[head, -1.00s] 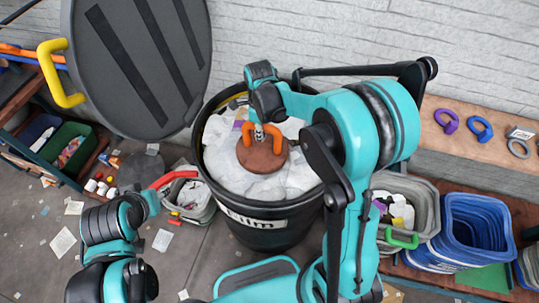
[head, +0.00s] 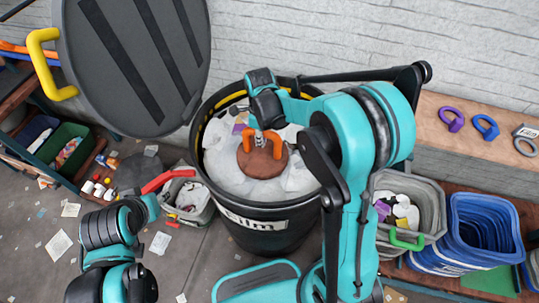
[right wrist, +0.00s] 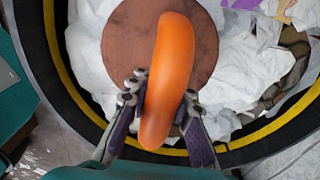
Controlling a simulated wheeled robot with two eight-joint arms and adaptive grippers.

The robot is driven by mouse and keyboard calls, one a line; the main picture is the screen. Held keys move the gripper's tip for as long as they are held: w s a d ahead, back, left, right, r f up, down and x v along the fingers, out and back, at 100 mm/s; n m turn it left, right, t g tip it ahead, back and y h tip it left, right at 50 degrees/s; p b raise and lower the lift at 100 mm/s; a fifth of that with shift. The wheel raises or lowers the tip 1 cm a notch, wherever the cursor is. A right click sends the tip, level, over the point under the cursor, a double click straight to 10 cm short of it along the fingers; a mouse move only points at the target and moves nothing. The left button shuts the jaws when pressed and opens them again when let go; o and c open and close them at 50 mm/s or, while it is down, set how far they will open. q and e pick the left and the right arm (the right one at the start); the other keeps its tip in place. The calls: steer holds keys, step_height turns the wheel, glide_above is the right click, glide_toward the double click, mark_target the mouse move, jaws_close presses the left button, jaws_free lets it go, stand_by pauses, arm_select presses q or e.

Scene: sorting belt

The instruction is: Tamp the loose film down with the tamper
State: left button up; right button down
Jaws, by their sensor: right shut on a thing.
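The tamper has a round brown plate (head: 263,164) and an orange handle (head: 275,141). The plate rests down on pale, crumpled loose film (head: 222,175) inside a black bin labelled "Film" (head: 252,220). My right gripper (head: 259,132) is shut on the orange handle from above. In the right wrist view its two fingers (right wrist: 163,92) sit on either side of the handle (right wrist: 167,70), with the plate (right wrist: 125,45) below. Film bulges around the plate, and the part under it is hidden. My left arm is at the lower left; its gripper does not show.
A large grey lid (head: 140,60) with a yellow handle stands beside the bin at left. A red-handled bucket (head: 198,212) sits left of the bin. A grey green-handled bucket (head: 430,200) and blue stacked crates (head: 480,235) are at right. Litter lies on the floor.

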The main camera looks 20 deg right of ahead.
steer(key=shift+s+f+b, duration=0.1)
steer(key=shift+f+b, duration=1.3)
steer(key=shift+f, duration=0.6)
steer(key=shift+r+p, duration=1.7)
steer(key=shift+r, duration=0.75)
step_height(320, 180, up, 17)
steer(key=p, duration=1.2)
